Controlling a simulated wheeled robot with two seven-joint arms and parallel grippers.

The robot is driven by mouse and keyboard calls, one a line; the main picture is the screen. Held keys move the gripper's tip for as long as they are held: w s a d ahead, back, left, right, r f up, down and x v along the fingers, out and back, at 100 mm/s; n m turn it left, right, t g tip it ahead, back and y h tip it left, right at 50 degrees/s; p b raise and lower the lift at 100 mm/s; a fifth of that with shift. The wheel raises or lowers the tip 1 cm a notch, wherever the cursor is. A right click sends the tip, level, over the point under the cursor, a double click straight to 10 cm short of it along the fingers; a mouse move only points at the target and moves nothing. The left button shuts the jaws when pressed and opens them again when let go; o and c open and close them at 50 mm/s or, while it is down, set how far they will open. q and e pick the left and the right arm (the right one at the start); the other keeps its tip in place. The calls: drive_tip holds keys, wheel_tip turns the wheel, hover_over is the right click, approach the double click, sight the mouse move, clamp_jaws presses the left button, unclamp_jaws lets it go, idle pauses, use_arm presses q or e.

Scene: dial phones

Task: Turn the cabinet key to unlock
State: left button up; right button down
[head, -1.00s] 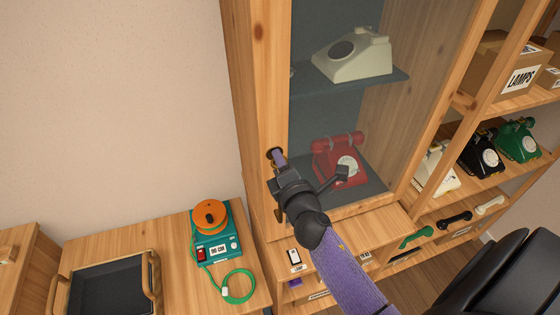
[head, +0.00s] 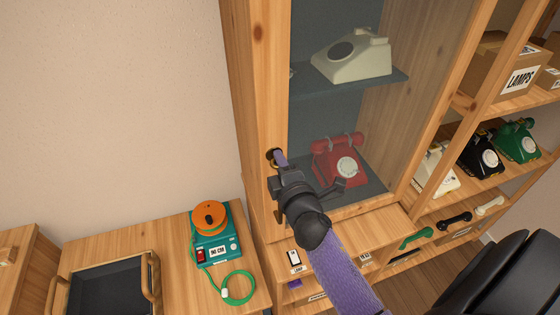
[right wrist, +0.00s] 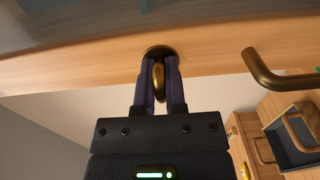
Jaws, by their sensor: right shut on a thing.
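The cabinet (head: 257,110) stands at centre with a glazed door. A brass key (right wrist: 158,80) sits in the round brass lock plate (right wrist: 159,52) on the door's left stile. My right gripper (head: 280,162) is at the lock, its two purple fingers on either side of the key's bow. It is shut on the key in the right wrist view (right wrist: 159,85). In the head view, the gripper hides most of the key and part of the lock plate. The key's exact angle is hard to tell. My left gripper is not in view.
A brass door handle (right wrist: 275,75) is close beside the lock. Behind the glass are a red dial phone (head: 338,160) and a cream one (head: 352,55). A teal device (head: 216,243) with an orange top and a black tray (head: 108,290) are on the lower left counter.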

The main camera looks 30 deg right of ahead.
drive_tip(key=c, duration=0.7)
unclamp_jaws()
drive_tip(key=b+v, duration=0.1)
drive_tip(key=v, duration=0.9)
drive_tip(key=shift+w, duration=0.1)
